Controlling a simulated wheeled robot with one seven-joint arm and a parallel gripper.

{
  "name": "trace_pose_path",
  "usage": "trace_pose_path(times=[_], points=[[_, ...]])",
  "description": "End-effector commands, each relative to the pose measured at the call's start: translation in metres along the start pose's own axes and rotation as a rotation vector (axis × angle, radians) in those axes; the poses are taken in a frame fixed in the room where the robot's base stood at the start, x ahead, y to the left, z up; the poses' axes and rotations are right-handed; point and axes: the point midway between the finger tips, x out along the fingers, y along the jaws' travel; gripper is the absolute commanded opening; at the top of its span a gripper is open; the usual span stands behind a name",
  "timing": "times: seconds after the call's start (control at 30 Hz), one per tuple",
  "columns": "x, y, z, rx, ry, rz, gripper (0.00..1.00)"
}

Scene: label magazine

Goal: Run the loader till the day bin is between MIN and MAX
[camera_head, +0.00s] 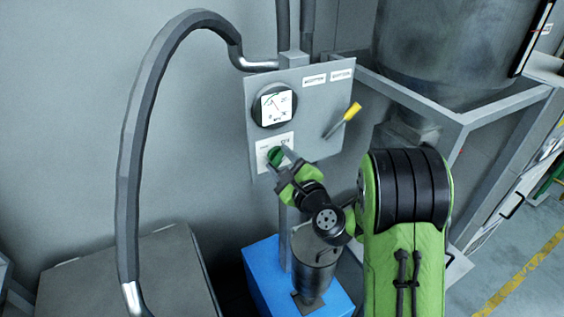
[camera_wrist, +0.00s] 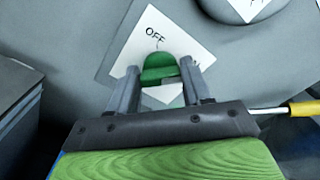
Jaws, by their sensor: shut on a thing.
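A green knob (camera_head: 274,156) sits on a white label plate low on the grey control panel (camera_head: 322,125). In the wrist view the knob (camera_wrist: 158,68) lies between my fingers, below the word OFF. My gripper (camera_head: 283,163) is shut on the knob, and its fingers partly hide it and the plate. A round dial gauge (camera_head: 274,105) is above the knob. A yellow-handled lever (camera_head: 351,112) slants up to the right on the panel. The large grey bin (camera_head: 440,50) is at upper right, with a dark upright strip (camera_head: 532,38) at its right; I cannot read a level there.
A thick grey hose (camera_head: 130,150) arches on the left beside a grey box (camera_head: 150,270). A blue base (camera_head: 262,275) with a dark cylinder (camera_head: 312,262) is below the panel. A grey frame (camera_head: 410,98) surrounds the bin. Floor with a yellow line (camera_head: 515,280) is at lower right.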

Motion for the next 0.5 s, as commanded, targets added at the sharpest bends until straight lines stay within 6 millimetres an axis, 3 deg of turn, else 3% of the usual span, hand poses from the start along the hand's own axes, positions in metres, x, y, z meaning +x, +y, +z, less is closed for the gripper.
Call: trace_pose_path(times=[0.5], points=[[-0.0003,0.004,-0.0017,-0.362,-0.002,0.0,0.19]])
